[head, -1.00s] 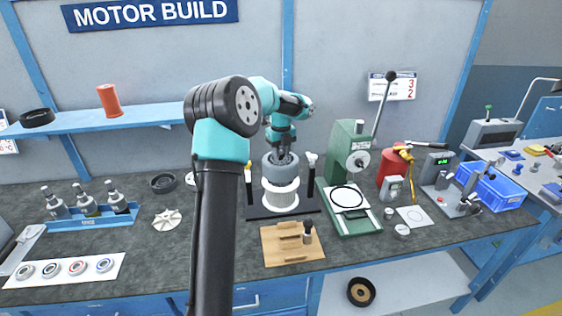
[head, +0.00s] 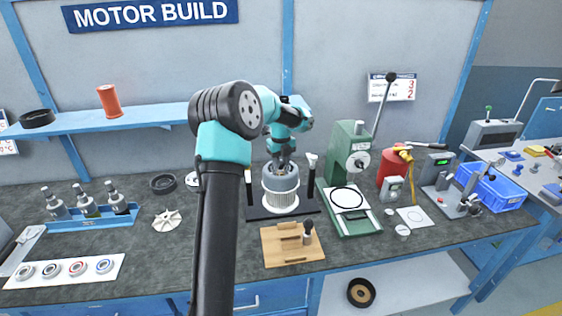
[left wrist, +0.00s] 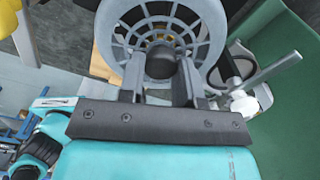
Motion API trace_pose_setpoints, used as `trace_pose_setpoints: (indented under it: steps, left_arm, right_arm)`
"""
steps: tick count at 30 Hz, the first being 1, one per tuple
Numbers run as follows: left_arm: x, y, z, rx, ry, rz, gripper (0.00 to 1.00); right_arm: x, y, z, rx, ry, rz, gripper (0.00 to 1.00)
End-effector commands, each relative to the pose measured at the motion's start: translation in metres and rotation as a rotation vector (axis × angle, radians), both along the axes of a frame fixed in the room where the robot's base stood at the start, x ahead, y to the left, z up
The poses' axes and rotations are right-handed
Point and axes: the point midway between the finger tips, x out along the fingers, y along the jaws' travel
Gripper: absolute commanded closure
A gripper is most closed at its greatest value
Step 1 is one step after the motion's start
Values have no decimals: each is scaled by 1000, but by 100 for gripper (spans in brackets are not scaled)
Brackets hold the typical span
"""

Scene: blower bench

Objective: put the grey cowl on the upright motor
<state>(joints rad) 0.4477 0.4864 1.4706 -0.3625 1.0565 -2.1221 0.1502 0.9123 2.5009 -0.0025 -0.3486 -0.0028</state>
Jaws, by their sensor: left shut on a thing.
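The grey cowl (head: 282,178) sits around the upper part of the white ribbed upright motor (head: 281,202) in the head view. The motor's lower ribs show beneath it, and the motor stands on a dark base. My left gripper (head: 281,163) is above the cowl, pointing down, shut on it. In the left wrist view, the fingers (left wrist: 160,75) grip the dark round hub in the middle of the cowl's spoked grille (left wrist: 107,30). Whether the cowl is fully seated cannot be told. My right gripper is not in view.
Dark posts flank the motor on its base (head: 262,213). A green press (head: 345,150) stands close to the right. A wooden block (head: 290,245) lies in front, and a white finned fan wheel (head: 167,219) lies to the left.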

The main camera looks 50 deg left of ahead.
Motion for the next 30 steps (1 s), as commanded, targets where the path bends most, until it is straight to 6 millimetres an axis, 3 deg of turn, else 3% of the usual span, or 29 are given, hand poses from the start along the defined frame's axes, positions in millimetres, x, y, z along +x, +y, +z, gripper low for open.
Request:
trace_pose_setpoints:
  steps: [9,20,30]
  left_arm:
    - [0,0,0,0,0,0,43]
    - [0,0,5,1,-1,0,43]
    - [1,0,55,2,-4,0,43]
  right_arm:
    - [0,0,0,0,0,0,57]
    - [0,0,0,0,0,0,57]
    - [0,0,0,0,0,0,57]
